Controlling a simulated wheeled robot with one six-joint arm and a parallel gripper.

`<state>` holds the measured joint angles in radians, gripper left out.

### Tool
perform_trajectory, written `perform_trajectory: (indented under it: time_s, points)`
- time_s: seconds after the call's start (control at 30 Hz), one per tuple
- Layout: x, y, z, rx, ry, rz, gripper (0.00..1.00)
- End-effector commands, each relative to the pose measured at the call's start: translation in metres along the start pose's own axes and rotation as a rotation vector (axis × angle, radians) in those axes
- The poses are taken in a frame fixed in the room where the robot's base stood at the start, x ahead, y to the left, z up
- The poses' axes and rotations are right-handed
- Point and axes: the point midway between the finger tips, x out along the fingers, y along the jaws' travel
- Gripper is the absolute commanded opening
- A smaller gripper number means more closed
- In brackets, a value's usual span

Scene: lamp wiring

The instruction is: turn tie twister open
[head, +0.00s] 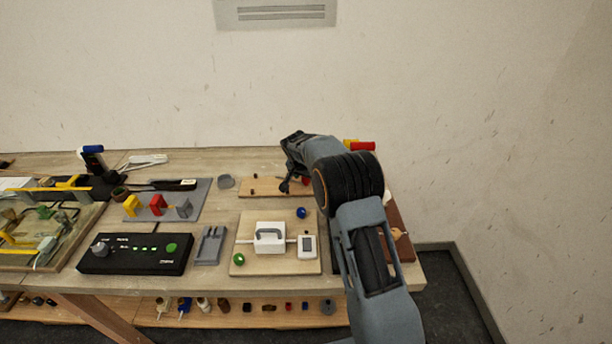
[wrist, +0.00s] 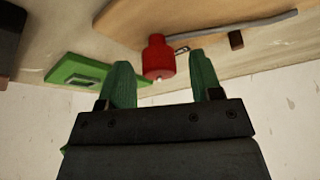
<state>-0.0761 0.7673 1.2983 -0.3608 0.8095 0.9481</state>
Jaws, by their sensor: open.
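A red capped cylinder (wrist: 158,57), which I take to be the tie twister, shows in the wrist view with a small pale tip towards me. My gripper (wrist: 163,72) is open, with one green finger on each side of the red piece. The red piece appears slightly beyond the fingertips, and I see no clear contact. In the head view my gripper (head: 285,186) is over the wooden board (head: 258,189) at the back of the bench, and my arm hides part of that area.
In the wrist view a grey rod (wrist: 240,25) and a small dark block (wrist: 236,39) lie near the red piece, and a green plate (wrist: 85,73) is to the left. The head view shows a white box (head: 269,237) and a black control panel (head: 135,254) nearer the front.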

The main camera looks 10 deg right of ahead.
Motion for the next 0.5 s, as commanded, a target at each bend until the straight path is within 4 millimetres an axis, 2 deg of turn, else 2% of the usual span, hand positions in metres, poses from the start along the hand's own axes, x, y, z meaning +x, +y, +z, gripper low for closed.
perform_trajectory:
  time_s: [0.13, 0.5]
  points:
    - [0.0001, 0.0001, 0.0000, 0.000, 0.000, 0.000, 0.59]
    - [-0.0001, 0.0002, 0.0001, 0.000, 0.000, 0.001, 0.23]
